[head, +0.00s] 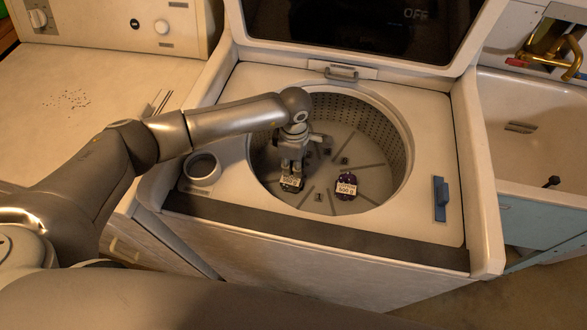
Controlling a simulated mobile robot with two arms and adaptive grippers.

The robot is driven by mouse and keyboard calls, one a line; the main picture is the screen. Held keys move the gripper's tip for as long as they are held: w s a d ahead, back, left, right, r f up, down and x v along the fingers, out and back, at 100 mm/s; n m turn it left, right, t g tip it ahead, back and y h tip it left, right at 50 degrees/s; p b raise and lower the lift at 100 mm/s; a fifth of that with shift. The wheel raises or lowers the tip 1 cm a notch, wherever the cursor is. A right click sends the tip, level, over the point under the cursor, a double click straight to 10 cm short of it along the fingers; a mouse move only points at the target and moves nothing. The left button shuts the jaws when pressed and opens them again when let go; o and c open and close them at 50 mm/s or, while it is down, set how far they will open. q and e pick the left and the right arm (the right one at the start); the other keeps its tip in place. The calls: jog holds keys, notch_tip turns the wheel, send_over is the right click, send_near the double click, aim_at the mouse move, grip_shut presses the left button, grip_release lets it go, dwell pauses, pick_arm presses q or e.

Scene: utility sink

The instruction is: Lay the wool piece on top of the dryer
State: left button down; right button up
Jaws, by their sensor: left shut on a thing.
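My left gripper (292,166) reaches down into the open washer drum from the left. It is shut on a small dark piece with a pale weight label (290,184), near the drum floor. The word on this label is too small to read surely, so I cannot confirm it is the wool piece. The gripper hides its upper part. A second dark purple piece (345,187), labelled cotton 500 g, lies on the drum floor to the right, apart from the gripper. The dryer (85,65) stands at the left with a broad pale top. My right gripper is not in view.
The washer (425,110) has its lid (360,25) raised at the back, and the drum rim (402,180) surrounds my gripper. A sink (535,150) stands at the right. The dryer top is mostly bare, with dark specks (68,100).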

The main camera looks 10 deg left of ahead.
pick_arm(q)
notch_tip(320, 180, up, 9)
jog(key=shift+r+b, duration=0.1)
jog(key=shift+b, duration=0.45)
notch_tip(320, 180, up, 24)
jog(key=p, duration=1)
jog(key=shift+f, duration=0.2)
